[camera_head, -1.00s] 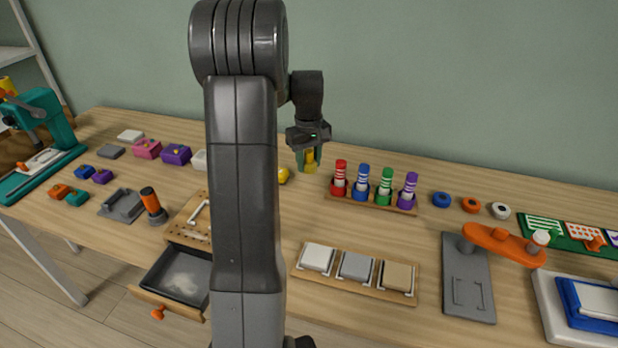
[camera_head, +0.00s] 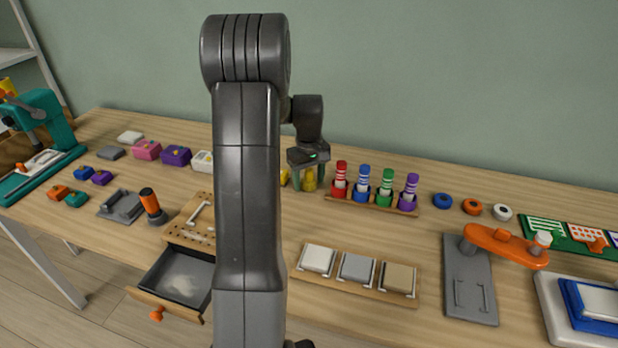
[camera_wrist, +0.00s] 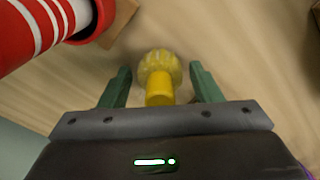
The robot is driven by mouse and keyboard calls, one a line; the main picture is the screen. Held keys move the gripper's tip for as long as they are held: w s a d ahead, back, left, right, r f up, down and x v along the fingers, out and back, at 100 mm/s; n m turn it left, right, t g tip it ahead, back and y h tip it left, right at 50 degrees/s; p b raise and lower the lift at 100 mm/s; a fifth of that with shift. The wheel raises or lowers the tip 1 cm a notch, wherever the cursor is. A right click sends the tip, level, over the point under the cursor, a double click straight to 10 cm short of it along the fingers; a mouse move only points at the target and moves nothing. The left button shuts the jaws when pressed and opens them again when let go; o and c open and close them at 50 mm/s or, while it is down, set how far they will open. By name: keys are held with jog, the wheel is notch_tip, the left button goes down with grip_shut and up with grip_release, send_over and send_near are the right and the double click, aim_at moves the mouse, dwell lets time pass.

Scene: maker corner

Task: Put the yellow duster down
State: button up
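The yellow duster (camera_head: 309,181) stands on the wooden table, just left of the red marker in the rack. In the wrist view the duster (camera_wrist: 159,75) shows a ribbed round head and a smooth yellow handle. My gripper (camera_head: 309,186) is low over the table with its green fingers on either side of the duster. In the wrist view my gripper (camera_wrist: 161,78) is open, with a clear gap between each finger and the duster.
The marker rack (camera_head: 371,203) with the red marker (camera_head: 341,172) is close on the right. A yellow item (camera_head: 284,178) stands at left, partly hidden by my arm. The block tray (camera_head: 357,285) lies in front. An open drawer (camera_head: 178,278) juts out at front left.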

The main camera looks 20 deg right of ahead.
aim_at(309, 169)
notch_tip(309, 169, up, 12)
jog(key=shift+r+p, duration=0.2)
jog(key=shift+p, duration=0.6)
jog(key=shift+f, duration=0.1)
jog(key=shift+f+b, duration=0.55)
jog(key=shift+f, duration=3.75)
